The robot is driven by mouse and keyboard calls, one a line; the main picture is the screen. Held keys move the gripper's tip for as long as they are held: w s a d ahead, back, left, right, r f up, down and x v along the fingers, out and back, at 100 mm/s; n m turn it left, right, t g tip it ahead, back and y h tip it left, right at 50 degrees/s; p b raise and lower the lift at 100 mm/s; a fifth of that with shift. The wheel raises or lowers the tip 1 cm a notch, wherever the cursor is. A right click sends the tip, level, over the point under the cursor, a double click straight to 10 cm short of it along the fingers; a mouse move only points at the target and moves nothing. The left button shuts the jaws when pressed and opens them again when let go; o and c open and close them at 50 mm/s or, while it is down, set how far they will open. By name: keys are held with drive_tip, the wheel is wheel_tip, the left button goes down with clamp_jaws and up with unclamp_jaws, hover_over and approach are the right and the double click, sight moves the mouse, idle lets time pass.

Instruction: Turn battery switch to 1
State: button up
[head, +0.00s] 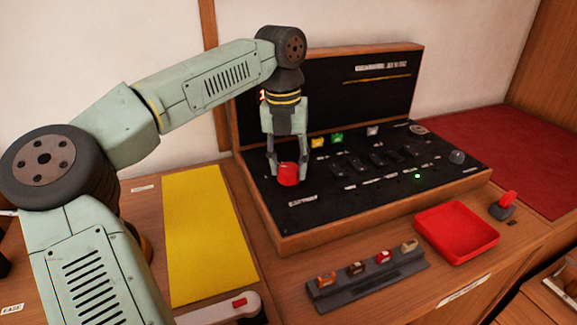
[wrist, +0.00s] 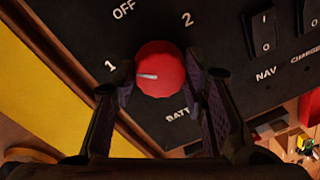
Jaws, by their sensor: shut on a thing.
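The battery switch is a round red knob (head: 288,174) at the left front of the black panel (head: 330,200). In the wrist view the red knob (wrist: 160,70) has a white pointer mark on its left side, directed at the left, near the label 1. The labels OFF and 2 are printed above it. My gripper (head: 287,172) comes down from above with its fingers on both sides of the knob. In the wrist view my gripper (wrist: 163,88) is shut on the knob, and the fingers partly cover the BATT label.
Rocker switches, including one marked NAV (wrist: 264,35), lie right of the knob. A yellow mat (head: 195,230) lies left of the panel. In front are a grey rack (head: 365,285) of small coloured pieces and a red tray (head: 457,232). The raised lid (head: 345,85) stands behind.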

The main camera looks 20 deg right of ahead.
sight(285, 167)
drive_tip(key=shift+n+b, duration=0.3)
drive_tip(key=shift+n, duration=0.8)
drive_tip(key=o, duration=1.2)
drive_tip(key=shift+r, duration=0.1)
drive_tip(key=r, duration=1.2)
drive_tip(key=shift+a, duration=0.35)
drive_tip(key=shift+f, duration=0.15)
